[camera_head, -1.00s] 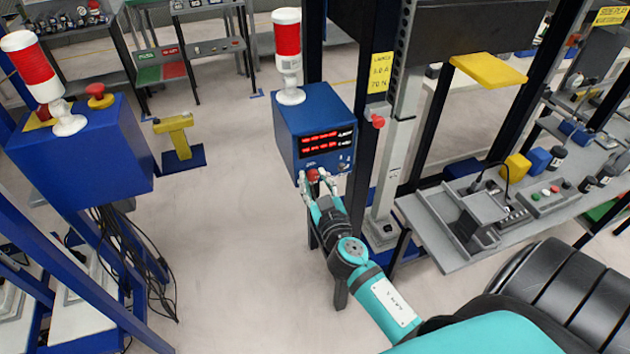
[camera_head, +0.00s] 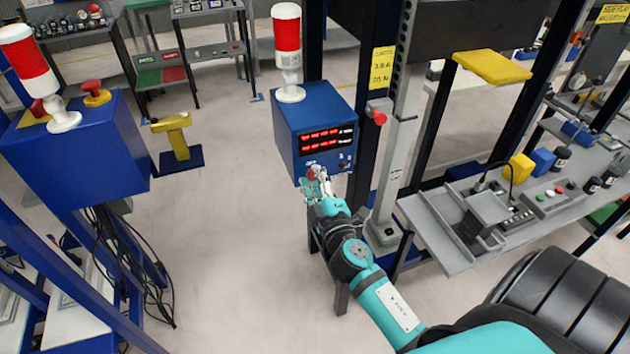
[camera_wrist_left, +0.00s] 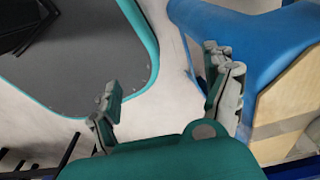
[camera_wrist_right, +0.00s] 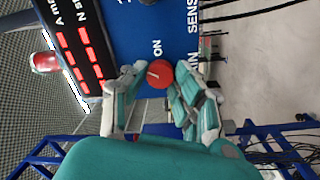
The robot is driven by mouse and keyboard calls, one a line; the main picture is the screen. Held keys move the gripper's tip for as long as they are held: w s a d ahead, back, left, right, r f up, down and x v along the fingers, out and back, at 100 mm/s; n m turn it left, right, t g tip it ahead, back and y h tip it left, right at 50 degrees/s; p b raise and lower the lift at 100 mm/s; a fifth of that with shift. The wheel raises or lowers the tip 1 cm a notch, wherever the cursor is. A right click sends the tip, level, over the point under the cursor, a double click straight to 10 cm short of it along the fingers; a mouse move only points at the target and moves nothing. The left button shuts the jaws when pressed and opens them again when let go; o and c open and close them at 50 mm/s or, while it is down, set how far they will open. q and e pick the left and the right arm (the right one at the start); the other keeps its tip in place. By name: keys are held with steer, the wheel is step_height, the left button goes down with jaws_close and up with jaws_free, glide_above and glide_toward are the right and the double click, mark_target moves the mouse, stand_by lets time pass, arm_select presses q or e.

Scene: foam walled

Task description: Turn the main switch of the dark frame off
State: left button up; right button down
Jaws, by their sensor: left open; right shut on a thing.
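The main switch is a red round knob (camera_wrist_right: 160,74) on the front of a blue box (camera_head: 318,118) fixed to the dark frame (camera_head: 362,130). In the right wrist view the knob carries a light pointer mark and "ON" is printed beside it. My right gripper (camera_head: 318,178) is shut on the knob; in its wrist view its fingers (camera_wrist_right: 155,90) stand on either side of it. The box also has red lit number displays (camera_head: 327,140) and a red-and-white lamp (camera_head: 287,50) on top. My left gripper (camera_wrist_left: 165,85) is open and empty in its wrist view.
A red button (camera_head: 379,117) sits on the frame right of the box. A grey bench (camera_head: 440,235) with devices stands at the right. Another blue box (camera_head: 85,160) with a lamp and red button is at the left.

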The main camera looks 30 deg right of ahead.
steer(key=n, duration=0.7)
steer(key=shift+f+y, duration=0.15)
steer(key=shift+y, duration=0.15)
stand_by(0.4)
steer(key=c, duration=1)
jaws_free()
steer(key=shift+v, duration=3.75)
